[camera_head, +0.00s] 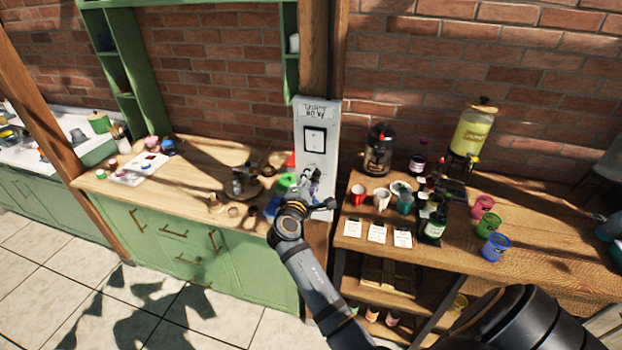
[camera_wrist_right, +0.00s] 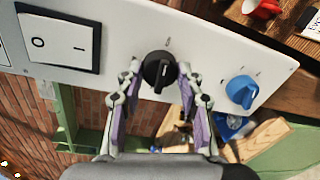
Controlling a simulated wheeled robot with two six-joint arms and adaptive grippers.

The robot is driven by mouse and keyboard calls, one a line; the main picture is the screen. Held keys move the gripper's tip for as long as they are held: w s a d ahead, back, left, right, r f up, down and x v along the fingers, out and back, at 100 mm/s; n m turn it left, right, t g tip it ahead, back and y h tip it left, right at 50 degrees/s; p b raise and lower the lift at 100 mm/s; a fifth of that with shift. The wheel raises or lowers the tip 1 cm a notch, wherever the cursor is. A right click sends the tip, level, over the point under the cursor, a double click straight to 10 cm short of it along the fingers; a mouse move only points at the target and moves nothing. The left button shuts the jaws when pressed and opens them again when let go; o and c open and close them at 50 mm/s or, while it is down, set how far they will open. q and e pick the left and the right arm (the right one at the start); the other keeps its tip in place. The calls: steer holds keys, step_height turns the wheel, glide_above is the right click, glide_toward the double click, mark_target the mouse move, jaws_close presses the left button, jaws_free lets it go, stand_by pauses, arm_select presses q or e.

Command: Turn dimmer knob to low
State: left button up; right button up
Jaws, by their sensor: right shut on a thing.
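A white wall panel (camera_head: 332,160) is fixed to the wooden post, and it also shows in the right wrist view (camera_wrist_right: 120,58). It carries a rocker switch (camera_wrist_right: 58,43), a round black knob (camera_wrist_right: 158,70) with a pale pointer line, and a blue knob (camera_wrist_right: 241,91) with small marks around it. My right gripper (camera_head: 314,183) is at the lower part of the panel. In the wrist view its two fingers (camera_wrist_right: 160,80) are on either side of the black knob, shut on it. The blue knob is apart from the fingers. My left gripper is out of view.
A wooden counter with green cabinets (camera_head: 190,235) stands left of the post. On the right, a wooden table (camera_head: 560,245) holds mugs (camera_head: 381,199), a dark bottle (camera_head: 436,222), coloured cups (camera_head: 494,247) and a drink dispenser (camera_head: 472,132).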

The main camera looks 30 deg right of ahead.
steer(key=shift+r, duration=0.1)
steer(key=o, duration=1.2)
steer(key=shift+d, duration=0.15)
steer(key=shift+c, duration=0.2)
